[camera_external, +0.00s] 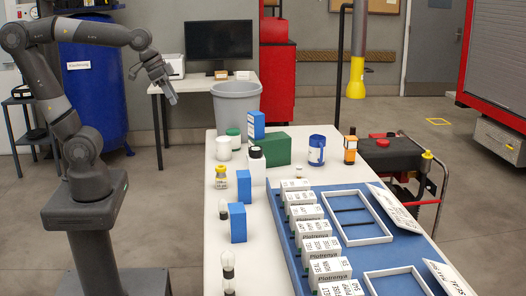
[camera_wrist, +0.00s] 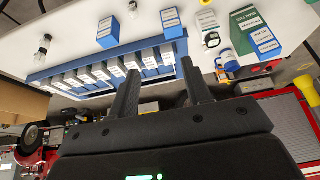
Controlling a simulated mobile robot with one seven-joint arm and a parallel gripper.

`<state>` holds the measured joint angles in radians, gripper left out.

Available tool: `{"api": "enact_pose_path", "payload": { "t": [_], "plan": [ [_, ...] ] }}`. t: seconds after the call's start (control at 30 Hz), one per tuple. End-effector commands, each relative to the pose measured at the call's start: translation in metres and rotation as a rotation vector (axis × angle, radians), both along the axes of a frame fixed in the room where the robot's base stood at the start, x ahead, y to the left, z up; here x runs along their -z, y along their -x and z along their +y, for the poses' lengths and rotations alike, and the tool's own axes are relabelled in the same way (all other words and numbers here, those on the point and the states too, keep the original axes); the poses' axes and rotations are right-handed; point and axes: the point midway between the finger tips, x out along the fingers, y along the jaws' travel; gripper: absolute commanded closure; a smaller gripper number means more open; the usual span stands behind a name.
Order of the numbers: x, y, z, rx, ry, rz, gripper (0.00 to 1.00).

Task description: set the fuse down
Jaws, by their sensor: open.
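My gripper (camera_external: 170,96) is raised at the left, beyond the left edge of the white table and well apart from the things on it. In the wrist view my gripper (camera_wrist: 160,82) has its two dark fingers spread, with nothing seen held between them. I cannot make out which thing is the fuse. Small clear glass pieces with dark ends, one (camera_external: 228,260) at the near left and another (camera_external: 224,208) behind it, stand on the white table (camera_external: 258,232). A tiny pale piece (camera_external: 298,172) stands near the blue tray's far end.
The blue tray (camera_external: 352,260) bears a row of white labelled boxes (camera_external: 312,228) and white frames (camera_external: 345,218). Blue boxes (camera_external: 238,222), a green box (camera_external: 276,149), a blue jar (camera_external: 316,150) and bottles crowd the table. A grey bin (camera_external: 236,104) stands behind it.

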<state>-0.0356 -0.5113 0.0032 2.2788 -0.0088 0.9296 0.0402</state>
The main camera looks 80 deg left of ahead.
Motion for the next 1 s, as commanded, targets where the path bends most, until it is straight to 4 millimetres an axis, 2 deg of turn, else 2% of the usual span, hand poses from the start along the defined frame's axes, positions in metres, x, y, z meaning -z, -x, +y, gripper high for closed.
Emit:
{"api": "enact_pose_path", "payload": {
  "t": [0.03, 0.1, 0.2, 0.3, 0.47, 1.0],
  "plan": [
    [0.006, 0.019, -0.003, 0.004, 0.000, -0.013, 0.55],
    [0.016, 0.038, -0.006, 0.003, 0.003, -0.024, 0.55],
    [0.027, 0.059, -0.009, 0.004, 0.005, -0.038, 0.55],
    [0.036, 0.071, -0.010, 0.005, 0.007, -0.044, 0.55],
    [0.041, 0.078, -0.011, 0.004, 0.007, -0.047, 0.55],
    [0.040, 0.077, -0.011, 0.004, 0.007, -0.047, 0.55]
  ]
}}
